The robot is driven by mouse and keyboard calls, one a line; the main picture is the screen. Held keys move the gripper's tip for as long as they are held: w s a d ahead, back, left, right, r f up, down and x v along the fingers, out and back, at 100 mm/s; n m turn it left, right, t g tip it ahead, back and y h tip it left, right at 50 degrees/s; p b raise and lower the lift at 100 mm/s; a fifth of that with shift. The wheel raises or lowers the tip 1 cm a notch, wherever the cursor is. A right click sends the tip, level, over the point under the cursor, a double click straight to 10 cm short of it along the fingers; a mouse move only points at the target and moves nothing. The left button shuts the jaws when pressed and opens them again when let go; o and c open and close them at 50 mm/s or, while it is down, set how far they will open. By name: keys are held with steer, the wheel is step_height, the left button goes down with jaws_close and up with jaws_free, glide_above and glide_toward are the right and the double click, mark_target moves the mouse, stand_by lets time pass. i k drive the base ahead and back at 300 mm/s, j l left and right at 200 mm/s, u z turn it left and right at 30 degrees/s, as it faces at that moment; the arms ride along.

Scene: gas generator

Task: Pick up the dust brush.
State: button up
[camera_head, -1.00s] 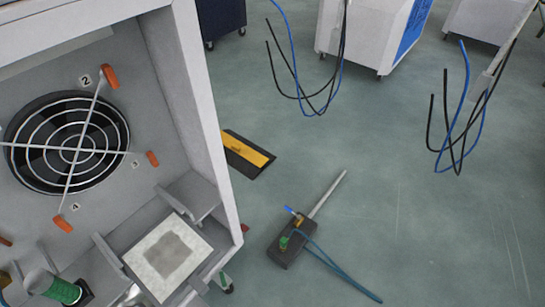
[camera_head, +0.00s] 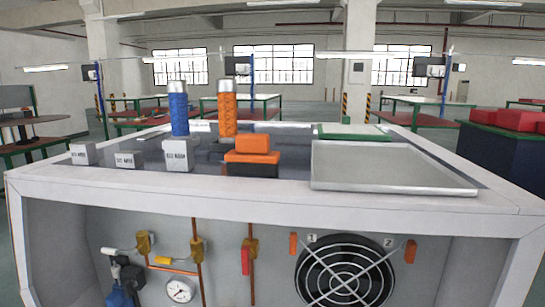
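I cannot make out a dust brush for certain in the head view. An orange-and-black block-shaped thing (camera_head: 253,156) lies on the dark top of the white cabinet, near its front edge; I cannot tell whether it is the brush. My gripper is not in view.
A blue bottle (camera_head: 179,110), an orange bottle (camera_head: 227,110) and several small white boxes (camera_head: 178,155) stand left on the white cabinet (camera_head: 120,189). A grey tray (camera_head: 385,170) lies right, with a green flat thing (camera_head: 350,132) behind it. Below are pipes, a gauge (camera_head: 179,290) and a fan (camera_head: 345,272).

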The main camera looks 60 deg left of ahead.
mark_target(252, 155)
steer(key=u, duration=1.5)
